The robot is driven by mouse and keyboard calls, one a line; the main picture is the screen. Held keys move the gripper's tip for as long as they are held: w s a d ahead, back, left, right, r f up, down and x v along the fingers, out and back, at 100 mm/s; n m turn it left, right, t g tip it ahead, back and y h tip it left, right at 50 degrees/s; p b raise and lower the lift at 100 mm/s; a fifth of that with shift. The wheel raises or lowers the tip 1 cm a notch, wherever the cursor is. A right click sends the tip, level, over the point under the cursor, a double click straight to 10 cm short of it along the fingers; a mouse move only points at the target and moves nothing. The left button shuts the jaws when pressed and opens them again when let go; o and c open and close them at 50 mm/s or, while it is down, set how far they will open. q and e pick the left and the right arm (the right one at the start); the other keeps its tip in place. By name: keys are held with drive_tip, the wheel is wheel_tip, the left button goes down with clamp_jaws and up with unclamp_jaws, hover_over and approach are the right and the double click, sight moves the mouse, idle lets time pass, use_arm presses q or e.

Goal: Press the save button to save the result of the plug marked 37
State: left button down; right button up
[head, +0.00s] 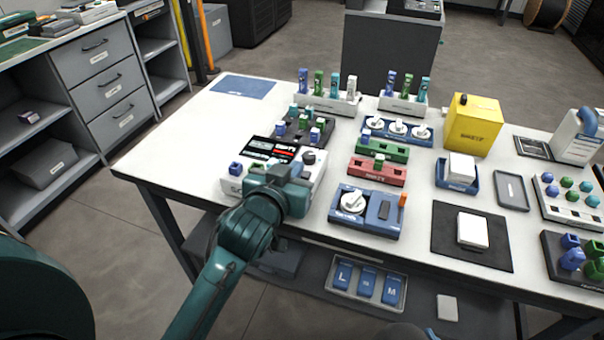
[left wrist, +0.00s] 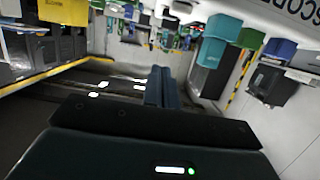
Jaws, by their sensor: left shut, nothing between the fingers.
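A white tester (head: 313,186) with a dark display (head: 268,148) stands at the left front of the white table. A blue plug (head: 236,169) sits at its left end, and a dark round knob (head: 309,157) is at its right. My left gripper (head: 300,172) is over the front of the tester, shut and empty, and hides part of its top. Its closed fingers (left wrist: 160,86) show in the left wrist view. I cannot pick out the save button, and no plug number is readable. My right gripper is not in view.
Behind the tester is a dark rack of plugs (head: 303,130). To its right stand green and red blocks and a blue device (head: 378,216). A yellow box (head: 474,124) stands further right. A black mat (head: 450,250) lies near the front edge.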

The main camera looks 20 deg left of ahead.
sight(306, 175)
use_arm(q)
drive_tip(key=x, duration=0.4)
drive_tip(key=f, duration=0.2)
drive_tip(key=shift+w+f+b, duration=0.3)
drive_tip(key=shift+w, duration=0.05)
drive_tip(key=shift+f, duration=0.8)
